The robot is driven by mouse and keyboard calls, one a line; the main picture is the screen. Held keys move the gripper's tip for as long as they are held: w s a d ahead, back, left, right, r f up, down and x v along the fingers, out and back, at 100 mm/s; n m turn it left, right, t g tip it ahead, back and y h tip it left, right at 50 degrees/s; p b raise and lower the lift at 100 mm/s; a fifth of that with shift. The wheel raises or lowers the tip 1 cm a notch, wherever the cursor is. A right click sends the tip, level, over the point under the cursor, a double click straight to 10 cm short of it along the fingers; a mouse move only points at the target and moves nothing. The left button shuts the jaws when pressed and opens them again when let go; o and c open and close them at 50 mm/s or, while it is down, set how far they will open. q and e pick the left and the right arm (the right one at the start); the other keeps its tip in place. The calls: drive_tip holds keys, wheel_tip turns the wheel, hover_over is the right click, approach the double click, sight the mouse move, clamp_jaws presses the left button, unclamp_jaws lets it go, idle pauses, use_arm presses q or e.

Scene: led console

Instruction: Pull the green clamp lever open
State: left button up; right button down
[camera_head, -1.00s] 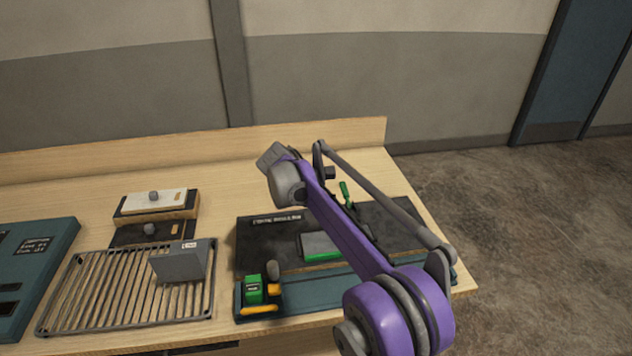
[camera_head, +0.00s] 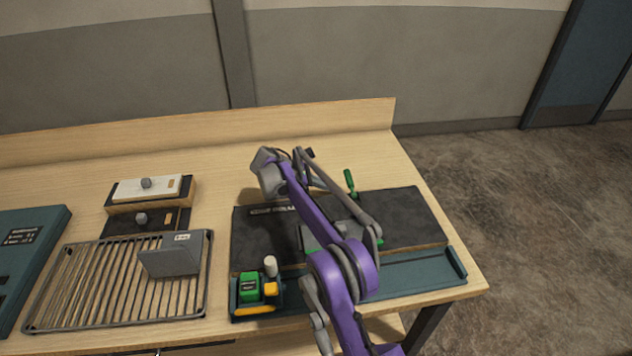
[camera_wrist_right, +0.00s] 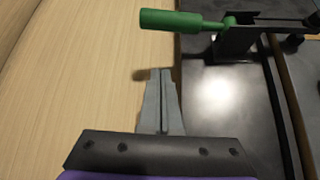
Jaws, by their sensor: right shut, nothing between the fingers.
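The green clamp lever (camera_head: 350,182) shows at the back edge of the black board, just right of my right arm. Its handle points up and back, away from the board. In the right wrist view, the green handle (camera_wrist_right: 180,20) lies across the top and joins a dark metal clamp bracket (camera_wrist_right: 237,45). My right gripper (camera_wrist_right: 160,74) is shut and empty, with its fingertips below the handle in that view and apart from it. In the head view, my right arm hides part of the clamp area, and the fingers cannot be made out. My left gripper is not in view.
The black board (camera_head: 415,215) sits behind a teal tray (camera_head: 410,277). A green-and-yellow block (camera_head: 250,287) stands at the tray's left end. A wire rack (camera_head: 90,290) holds a grey box (camera_head: 170,256). Bare wood (camera_head: 330,135) lies behind the board.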

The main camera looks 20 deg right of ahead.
sight(350, 182)
drive_tip(key=shift+x, duration=1.05)
drive_tip(key=shift+s+d+r+p, duration=0.15)
drive_tip(key=shift+d+r+p, duration=0.05)
drive_tip(key=shift+r, duration=0.4)
drive_tip(key=shift+s+d+r+p, duration=0.1)
drive_tip(key=shift+d+r+p, duration=0.1)
drive_tip(key=shift+r, duration=0.45)
drive_tip(key=shift+s+d+r, duration=0.15)
drive_tip(key=shift+r, duration=0.5)
